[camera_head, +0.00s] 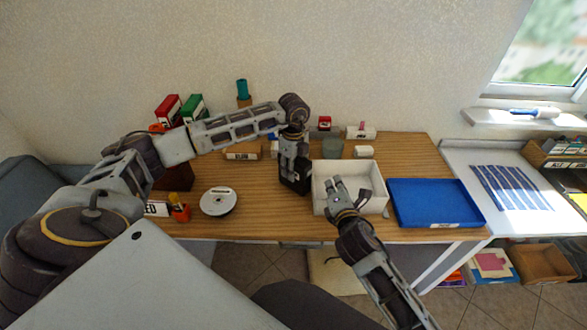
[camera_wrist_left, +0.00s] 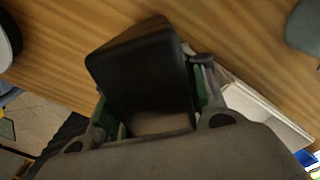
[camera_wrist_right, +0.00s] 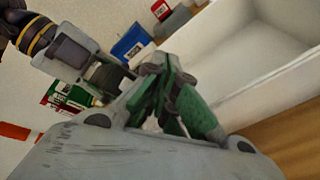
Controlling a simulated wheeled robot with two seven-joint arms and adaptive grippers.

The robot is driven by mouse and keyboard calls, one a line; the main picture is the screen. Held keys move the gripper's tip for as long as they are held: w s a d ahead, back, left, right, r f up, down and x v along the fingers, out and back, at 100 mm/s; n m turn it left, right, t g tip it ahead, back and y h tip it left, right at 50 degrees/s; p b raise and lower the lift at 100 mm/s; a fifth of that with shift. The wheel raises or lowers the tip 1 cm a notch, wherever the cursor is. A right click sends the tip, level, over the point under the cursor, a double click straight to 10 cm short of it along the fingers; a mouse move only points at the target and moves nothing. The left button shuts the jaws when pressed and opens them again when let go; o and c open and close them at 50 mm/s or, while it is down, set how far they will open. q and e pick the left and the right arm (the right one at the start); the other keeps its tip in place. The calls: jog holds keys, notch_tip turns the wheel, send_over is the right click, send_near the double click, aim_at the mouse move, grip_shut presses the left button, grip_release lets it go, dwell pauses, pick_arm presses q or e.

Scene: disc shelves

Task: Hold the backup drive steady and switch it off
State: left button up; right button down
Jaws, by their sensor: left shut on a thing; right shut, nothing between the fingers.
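The backup drive appears to be the black box (camera_head: 297,180) standing on the wooden desk, left of the white bin. My left gripper (camera_head: 291,162) comes down from above and is shut on it. In the left wrist view the black box (camera_wrist_left: 140,70) sits between the two green-padded fingers. Its switch cannot be made out. My right gripper (camera_head: 343,192) is shut and empty, over the front left part of the white bin, to the right of the drive. In the right wrist view its fingers (camera_wrist_right: 160,95) are together, apart from the drive.
The white bin (camera_head: 377,183) and blue tray (camera_head: 435,203) fill the desk's right side. A stack of discs (camera_head: 218,201) lies to the left. Bare desk lies between discs and drive.

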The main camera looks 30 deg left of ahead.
jog(key=shift+s+d, duration=0.1)
jog(key=shift+d, duration=0.6)
pick_arm(q)
jog(key=o, duration=1.3)
jog(key=shift+r, duration=0.15)
jog(key=shift+r, duration=5.85)
jog(key=shift+r, duration=0.15)
pick_arm(e)
jog(key=shift+r, duration=0.15)
pick_arm(q)
notch_tip(320, 180, up, 9)
jog(key=p, duration=0.9)
pick_arm(e)
notch_tip(320, 180, up, 9)
